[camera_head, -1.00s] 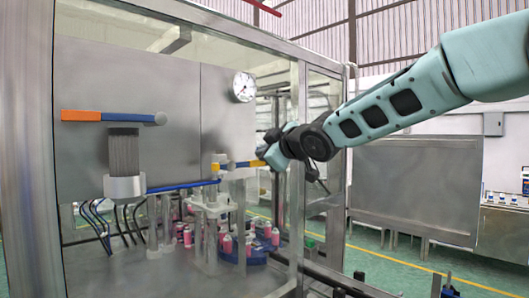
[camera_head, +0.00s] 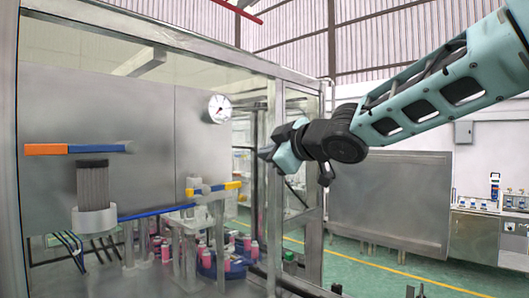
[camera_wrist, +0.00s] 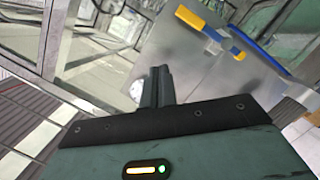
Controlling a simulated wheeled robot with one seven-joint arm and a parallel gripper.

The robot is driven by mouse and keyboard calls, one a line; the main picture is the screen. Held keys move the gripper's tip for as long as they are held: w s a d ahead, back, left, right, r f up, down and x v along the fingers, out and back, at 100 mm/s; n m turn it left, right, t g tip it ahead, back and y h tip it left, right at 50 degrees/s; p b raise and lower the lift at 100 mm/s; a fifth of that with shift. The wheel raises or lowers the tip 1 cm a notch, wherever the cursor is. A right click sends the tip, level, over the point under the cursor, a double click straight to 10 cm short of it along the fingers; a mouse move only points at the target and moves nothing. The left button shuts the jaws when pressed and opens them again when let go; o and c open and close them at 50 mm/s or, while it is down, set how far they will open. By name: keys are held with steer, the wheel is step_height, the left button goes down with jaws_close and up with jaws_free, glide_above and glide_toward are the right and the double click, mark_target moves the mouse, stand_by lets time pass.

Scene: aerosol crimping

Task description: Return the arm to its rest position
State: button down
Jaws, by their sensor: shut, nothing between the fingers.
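My gripper (camera_head: 266,153) is in the middle of the head camera view, beside the right end of the machine's metal frame, above and to the right of a yellow-and-blue lever (camera_head: 222,189). In the wrist view my gripper (camera_wrist: 161,70) shows its two dark fingers together, with nothing between them. My pale green arm reaches in from the upper right of the head view.
The crimping machine has a metal frame post (camera_head: 275,180), a dial gauge (camera_head: 219,108) and an orange-and-blue lever (camera_head: 75,149). Pink cans (camera_head: 254,250) stand on a blue turntable (camera_head: 236,268). A grey panel (camera_head: 388,205) stands at the right. Open green floor lies in front of it.

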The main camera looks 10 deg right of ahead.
steer(key=s+a+f+m+g+h+b, duration=0.1)
steer(key=s+f+m+g+b, duration=0.3)
steer(key=f, duration=0.6)
steer(key=s+a+f+n+h+b, duration=0.1)
steer(key=s+f+h+b, duration=0.1)
steer(key=s+f, duration=0.6)
steer(key=s+a+f+m+g+h+b, duration=0.1)
steer(key=s+f+m+g+b, duration=0.15)
steer(key=f, duration=0.95)
steer(key=s+d+f+g+h+b, duration=0.2)
steer(key=s+f+g+b, duration=0.4)
steer(key=s+f, duration=1.2)
steer(key=s+d+m+g, duration=0.1)
steer(key=s+g, duration=0.1)
steer(key=s, duration=0.2)
steer(key=shift+d+b, duration=0.15)
steer(key=shift+b, duration=0.2)
